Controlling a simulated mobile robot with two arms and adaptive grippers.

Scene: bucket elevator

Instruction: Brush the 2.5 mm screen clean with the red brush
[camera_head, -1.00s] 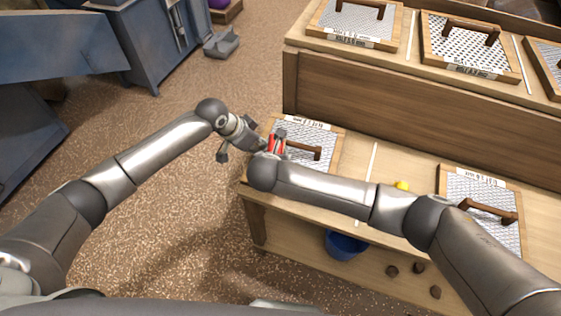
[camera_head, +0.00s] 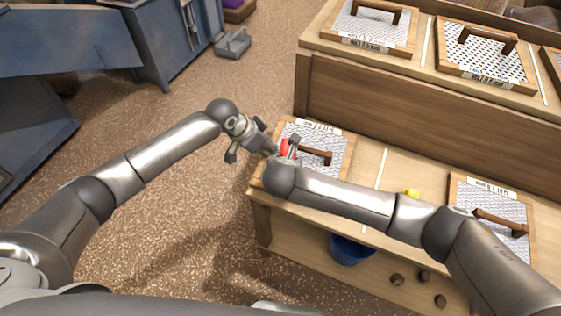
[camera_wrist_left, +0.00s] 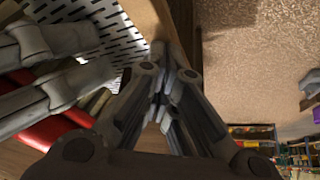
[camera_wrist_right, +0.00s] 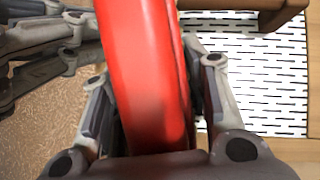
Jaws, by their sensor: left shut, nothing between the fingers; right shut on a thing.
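A wood-framed screen with a slotted metal mesh (camera_head: 335,142) and a brown handle (camera_head: 316,157) lies at the left end of the lower bench. Its label is too small to read. My right gripper (camera_head: 291,148) is over its left part, shut on the red brush (camera_head: 284,148). The brush fills much of the right wrist view (camera_wrist_right: 150,80), beside the mesh (camera_wrist_right: 262,90); its bristles are hidden. My left gripper (camera_head: 270,148) is shut and empty at the screen's left edge, close beside the right gripper. In the left wrist view its fingers (camera_wrist_left: 160,85) meet next to the wooden frame.
A similar screen (camera_head: 495,207) lies further right on the bench, with a small yellow object (camera_head: 411,192) between. More screens (camera_head: 486,58) stand on the raised shelf behind. A blue bucket (camera_head: 350,249) and several dark lumps are below. Open floor lies left.

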